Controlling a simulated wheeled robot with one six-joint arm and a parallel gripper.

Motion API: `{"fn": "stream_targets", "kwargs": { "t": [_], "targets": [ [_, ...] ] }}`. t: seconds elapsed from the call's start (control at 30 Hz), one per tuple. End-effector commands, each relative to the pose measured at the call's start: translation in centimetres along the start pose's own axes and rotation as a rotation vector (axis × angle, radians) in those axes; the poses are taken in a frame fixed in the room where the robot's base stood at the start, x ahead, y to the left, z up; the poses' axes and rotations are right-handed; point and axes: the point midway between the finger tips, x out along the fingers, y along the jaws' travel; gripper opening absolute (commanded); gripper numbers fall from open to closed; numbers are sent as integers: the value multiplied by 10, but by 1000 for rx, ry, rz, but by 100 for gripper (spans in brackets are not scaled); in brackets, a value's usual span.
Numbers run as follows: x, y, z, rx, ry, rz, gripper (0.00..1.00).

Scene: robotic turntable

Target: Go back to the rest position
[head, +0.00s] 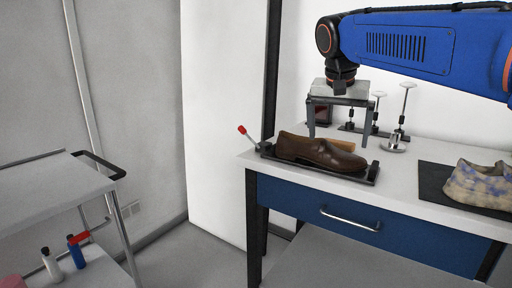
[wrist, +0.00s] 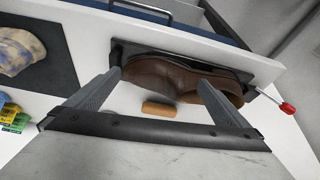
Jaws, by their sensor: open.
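My gripper (head: 339,118) hangs at the end of the blue arm, above the table and behind the brown shoe in the head view. Its two fingers are spread apart with nothing held between them. In the wrist view my gripper (wrist: 160,82) also shows open, its fingertips overlapping the near side of the shoe in the picture. The brown leather shoe (head: 318,152) lies on a black holder (head: 365,178) with a red-tipped lever. The shoe also shows in the wrist view (wrist: 180,75). I cannot tell whether the fingers touch it.
A patterned shoe (head: 480,185) lies on a dark mat (head: 432,180) at the right. Metal stands (head: 394,140) stand behind. A small orange-brown block (wrist: 159,109) lies near the brown shoe. A cart (head: 60,195) with bottles stands at left, with open floor between.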

Motion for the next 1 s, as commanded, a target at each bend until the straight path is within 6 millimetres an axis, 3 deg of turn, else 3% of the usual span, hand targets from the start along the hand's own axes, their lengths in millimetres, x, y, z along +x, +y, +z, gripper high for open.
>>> {"fn": "stream_targets", "kwargs": {
  "t": [0.27, 0.7, 1.0],
  "targets": [
    [25, 52, 50, -101, -7, -41, 100],
    [105, 141, 180, -309, 10, -129, 100],
    [168, 182, 267, -420, 44, -174, 100]
  ]
}}
